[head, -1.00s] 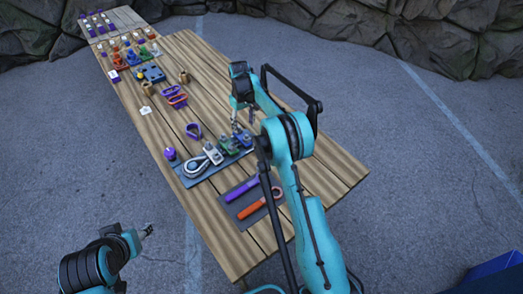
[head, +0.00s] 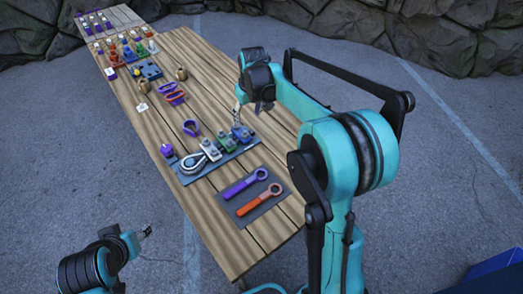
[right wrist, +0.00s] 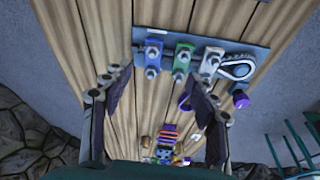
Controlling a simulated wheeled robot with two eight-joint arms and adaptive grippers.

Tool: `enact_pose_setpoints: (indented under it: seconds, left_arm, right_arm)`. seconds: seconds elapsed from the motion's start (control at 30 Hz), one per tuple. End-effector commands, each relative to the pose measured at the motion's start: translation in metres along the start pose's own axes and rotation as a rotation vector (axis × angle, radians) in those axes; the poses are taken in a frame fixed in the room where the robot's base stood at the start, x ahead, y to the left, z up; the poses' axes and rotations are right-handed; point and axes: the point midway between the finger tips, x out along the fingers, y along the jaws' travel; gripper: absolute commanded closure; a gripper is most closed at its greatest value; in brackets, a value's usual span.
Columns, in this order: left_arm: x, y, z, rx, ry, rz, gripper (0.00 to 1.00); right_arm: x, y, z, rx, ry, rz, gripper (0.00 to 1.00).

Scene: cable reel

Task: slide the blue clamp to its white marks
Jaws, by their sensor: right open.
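The blue clamp (head: 240,133) stands at the right end of the dark plate (head: 222,159) on the wooden table. The green clamp (head: 225,142) is beside it, then a grey clamp (head: 209,150) and a cable loop. In the right wrist view the blue clamp (right wrist: 153,57) shows ahead of my right gripper (right wrist: 162,82), between the lines of its spread fingers. My right gripper (head: 250,106) is open, empty and apart from the clamp, on its far side. My left gripper (head: 147,231) is off the table at lower left, too small to judge.
A purple wrench (head: 243,184) and an orange wrench (head: 258,200) lie on a dark mat near the table's front. A purple shackle (head: 191,128) and a purple knob (head: 167,151) are near the plate. Red and purple shackles (head: 173,93) lie farther back.

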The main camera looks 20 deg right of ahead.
Motion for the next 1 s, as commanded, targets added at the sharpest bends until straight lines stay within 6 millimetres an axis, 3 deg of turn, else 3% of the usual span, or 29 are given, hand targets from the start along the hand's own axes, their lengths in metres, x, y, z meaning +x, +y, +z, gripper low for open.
enact_pose_setpoints:
  seconds: [0.3,0.7,1.0]
  left_arm:
    - [0.010,0.000,0.007,0.000,0.000,0.000,0.54]
    - [0.020,0.000,0.015,0.000,0.000,0.000,0.54]
    - [0.024,0.000,0.017,0.000,0.000,0.000,0.54]
  right_arm:
    - [-0.024,-0.014,0.050,0.038,0.089,0.012,0.41]
    - [-0.037,-0.032,0.117,0.084,0.199,0.027,0.41]
    - [-0.037,-0.040,0.147,0.105,0.246,0.032,0.41]
